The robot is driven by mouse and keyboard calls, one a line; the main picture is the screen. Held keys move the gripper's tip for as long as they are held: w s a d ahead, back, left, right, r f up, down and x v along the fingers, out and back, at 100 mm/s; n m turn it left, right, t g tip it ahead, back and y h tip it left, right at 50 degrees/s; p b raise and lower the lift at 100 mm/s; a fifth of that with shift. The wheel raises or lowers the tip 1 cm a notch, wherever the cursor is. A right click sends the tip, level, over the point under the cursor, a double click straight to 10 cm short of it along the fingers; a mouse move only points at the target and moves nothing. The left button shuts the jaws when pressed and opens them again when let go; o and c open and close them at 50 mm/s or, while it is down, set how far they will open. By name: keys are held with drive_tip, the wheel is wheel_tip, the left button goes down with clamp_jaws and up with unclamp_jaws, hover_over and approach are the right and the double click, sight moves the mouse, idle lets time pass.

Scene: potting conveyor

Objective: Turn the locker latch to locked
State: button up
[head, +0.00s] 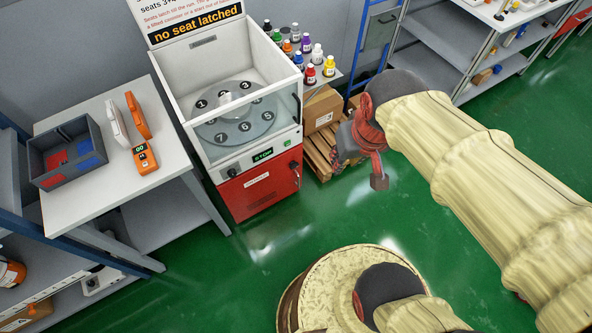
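The red locker (250,195) forms the lower part of the white machine, with a pale label on its front. A small black latch or handle (295,172) sits near the right edge of its red front; its exact turn position is too small to tell. My gripper (366,168), dark grey and red, hangs in the air to the right of the locker, apart from the latch. I see nothing held in it. Its finger gap is not clear from this angle.
A white table (95,195) with a grey bin (52,178) and orange tools stands left. Bottles, a cardboard box (322,108) and a pallet (322,155) stand behind my gripper. Green floor before the locker is clear.

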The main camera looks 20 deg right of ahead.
drive_tip(key=o, duration=0.8)
drive_tip(key=w+d+f+g+b, duration=0.1)
drive_tip(key=w+f, duration=0.1)
drive_tip(key=f, duration=0.4)
drive_tip(key=w+d+f+g+b, duration=0.1)
drive_tip(key=f+g, duration=0.1)
drive_tip(key=f, duration=0.4)
drive_tip(key=w+d+f+g+b, duration=0.1)
drive_tip(key=w+d+f, duration=0.1)
drive_tip(key=f, duration=0.4)
drive_tip(key=shift+w+f+b, duration=0.25)
drive_tip(key=shift+w+b, duration=0.05)
drive_tip(key=shift+b, duration=0.1)
drive_tip(key=w+d+f+g+b, duration=0.1)
drive_tip(key=w+f, duration=0.1)
drive_tip(key=f, duration=0.4)
drive_tip(key=w+d+f+b, duration=0.1)
drive_tip(key=w+d+f, duration=0.15)
drive_tip(key=f, duration=0.45)
drive_tip(key=n+t+y+b, duration=0.4)
drive_tip(key=t+y+b, duration=0.15)
drive_tip(key=t, duration=1.35)
approach(294, 165)
drive_tip(key=shift+f+b+x, duration=0.2)
drive_tip(key=shift+b+x, duration=1.55)
drive_tip(key=shift+x, duration=2.35)
